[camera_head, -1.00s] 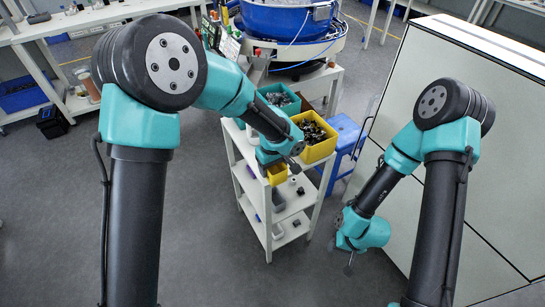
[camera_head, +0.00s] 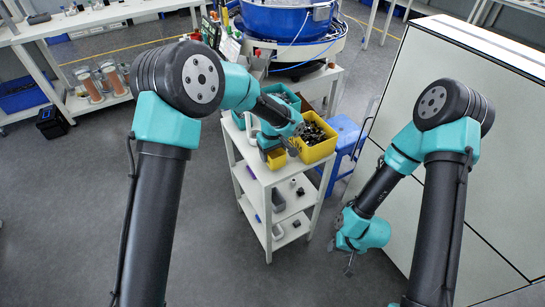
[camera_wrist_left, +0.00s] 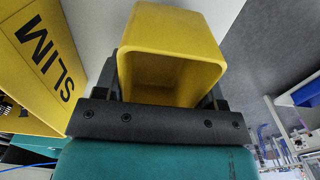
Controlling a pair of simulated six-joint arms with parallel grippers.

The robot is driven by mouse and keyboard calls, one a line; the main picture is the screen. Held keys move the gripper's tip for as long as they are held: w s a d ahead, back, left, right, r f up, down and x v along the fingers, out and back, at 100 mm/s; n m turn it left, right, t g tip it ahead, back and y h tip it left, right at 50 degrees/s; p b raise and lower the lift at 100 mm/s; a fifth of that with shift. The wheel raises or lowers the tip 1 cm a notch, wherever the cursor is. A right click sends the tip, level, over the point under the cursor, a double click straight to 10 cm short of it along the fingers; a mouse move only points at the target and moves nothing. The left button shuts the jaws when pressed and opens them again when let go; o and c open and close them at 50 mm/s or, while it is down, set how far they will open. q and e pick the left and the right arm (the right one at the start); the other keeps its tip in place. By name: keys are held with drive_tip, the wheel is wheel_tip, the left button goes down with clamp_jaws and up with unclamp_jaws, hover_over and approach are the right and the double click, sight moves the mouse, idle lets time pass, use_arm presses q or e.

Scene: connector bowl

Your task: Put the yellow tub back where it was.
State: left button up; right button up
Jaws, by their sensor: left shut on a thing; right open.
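The small yellow tub (camera_wrist_left: 172,28) fills the upper middle of the left wrist view, its open mouth facing the camera and its inside looking empty. In the head view the tub (camera_head: 276,160) shows partly behind my left wrist, over the top of the white shelf cart. My left gripper (camera_wrist_left: 165,95) is shut on the tub, one dark finger on each side. In the head view my left gripper (camera_head: 283,153) is mostly hidden by its own wrist. I cannot tell whether the tub touches the cart top. My right gripper (camera_head: 348,266) is open and empty, low beside the cabinet.
The white cart (camera_head: 262,181) also carries a larger yellow bin (camera_head: 318,151) of dark parts and a teal bin (camera_head: 293,105). The larger yellow bin, marked SLIM (camera_wrist_left: 42,55), is close on the left in the wrist view. A blue stool (camera_head: 346,140) stands behind the cart.

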use_arm(q)
drive_tip(key=shift+f, duration=1.15)
drive_tip(key=shift+f, duration=0.15)
drive_tip(key=o, duration=0.9)
drive_tip(key=shift+o, duration=0.2)
wheel_tip(320, 180, up, 12)
